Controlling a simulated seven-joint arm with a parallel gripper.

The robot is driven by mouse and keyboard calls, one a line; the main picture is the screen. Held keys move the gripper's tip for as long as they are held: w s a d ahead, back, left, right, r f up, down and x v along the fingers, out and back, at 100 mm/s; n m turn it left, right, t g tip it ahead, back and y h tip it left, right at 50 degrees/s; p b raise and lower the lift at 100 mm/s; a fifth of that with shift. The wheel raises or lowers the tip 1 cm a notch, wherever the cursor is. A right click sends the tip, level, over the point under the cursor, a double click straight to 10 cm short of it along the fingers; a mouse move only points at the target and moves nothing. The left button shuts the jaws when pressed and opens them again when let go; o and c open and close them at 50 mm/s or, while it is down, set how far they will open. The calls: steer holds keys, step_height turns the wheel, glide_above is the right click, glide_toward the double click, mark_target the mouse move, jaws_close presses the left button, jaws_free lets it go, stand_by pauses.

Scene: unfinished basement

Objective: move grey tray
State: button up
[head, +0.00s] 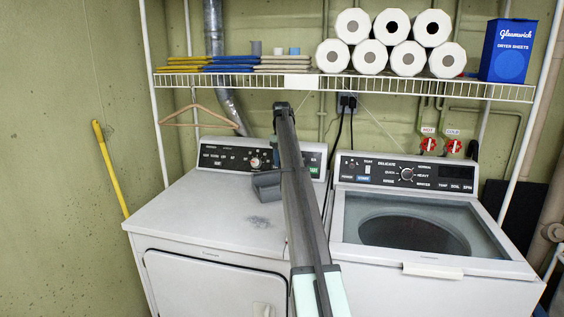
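A small dark grey open-topped piece, which looks like the grey tray (265,186), is at the back of the white dryer top (205,205), below the dryer's control panel. My long grey arm crosses in front and hides its right part. I cannot tell whether it rests on the dryer or touches anything of mine. My arm runs up the middle of the view, between the dryer and the washer. I cannot make out my gripper or its fingers.
A grey lint smudge (260,222) marks the dryer top; its left part is clear. The washer (440,285) stands at the right, its glass lid (415,235) shut. A wire shelf (400,88) above holds paper rolls (369,56), folded cloths and a blue box (508,50). A hanger (195,112) hangs below.

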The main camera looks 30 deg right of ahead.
steer(key=shift+o, duration=0.7)
steer(key=shift+s+n, duration=0.15)
steer(key=shift+n, duration=0.45)
steer(key=n, duration=0.8)
steer(key=n+t, duration=0.1)
steer(key=n, duration=0.7)
steer(key=shift+a+f+n, duration=0.1)
steer(key=shift+f+n, duration=0.1)
steer(key=shift+n, duration=0.1)
step_height(320, 180, down, 14)
steer(key=shift+r, duration=0.1)
steer(key=shift+c, duration=0.4)
jaws_close()
